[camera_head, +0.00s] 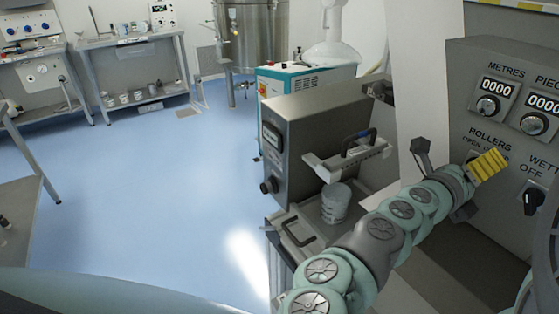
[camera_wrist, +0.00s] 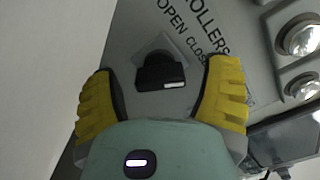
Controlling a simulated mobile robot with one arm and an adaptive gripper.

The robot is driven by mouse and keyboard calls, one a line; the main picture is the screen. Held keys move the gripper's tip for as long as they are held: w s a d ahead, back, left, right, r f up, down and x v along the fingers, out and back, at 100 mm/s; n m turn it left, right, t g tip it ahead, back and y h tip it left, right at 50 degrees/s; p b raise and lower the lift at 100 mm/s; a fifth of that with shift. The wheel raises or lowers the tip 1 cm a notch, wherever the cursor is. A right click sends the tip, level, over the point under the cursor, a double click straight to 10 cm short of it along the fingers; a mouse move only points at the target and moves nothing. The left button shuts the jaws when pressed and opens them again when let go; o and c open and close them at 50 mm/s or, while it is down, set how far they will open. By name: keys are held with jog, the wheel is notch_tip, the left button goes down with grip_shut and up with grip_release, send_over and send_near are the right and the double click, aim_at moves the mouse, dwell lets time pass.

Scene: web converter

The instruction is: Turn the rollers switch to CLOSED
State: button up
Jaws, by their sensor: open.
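The rollers switch (camera_wrist: 160,73) is a black rotary knob on a grey panel, with ROLLERS, OPEN and CLOSED lettering beside it in the wrist view. My gripper (camera_wrist: 163,82) is open, with one yellow ribbed finger on each side of the knob and visible gaps to both. How deep the fingertips reach around the knob cannot be told. In the head view my gripper (camera_head: 488,165) is in front of the control panel (camera_head: 468,80), just below the ROLLERS label, and mostly hides the switch. Which way the knob points is unclear.
Two counter dials, METRES (camera_head: 488,105) and another (camera_head: 535,123), are above my gripper. A second black knob (camera_head: 534,199), labelled WETT in part, is close at the right. A grey machine (camera_head: 325,130) with a handle and a white tub (camera_head: 335,203) stand left of my arm.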

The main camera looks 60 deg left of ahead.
jog(key=s, duration=1.2)
jog(key=shift+a, duration=0.25)
dwell(0.6)
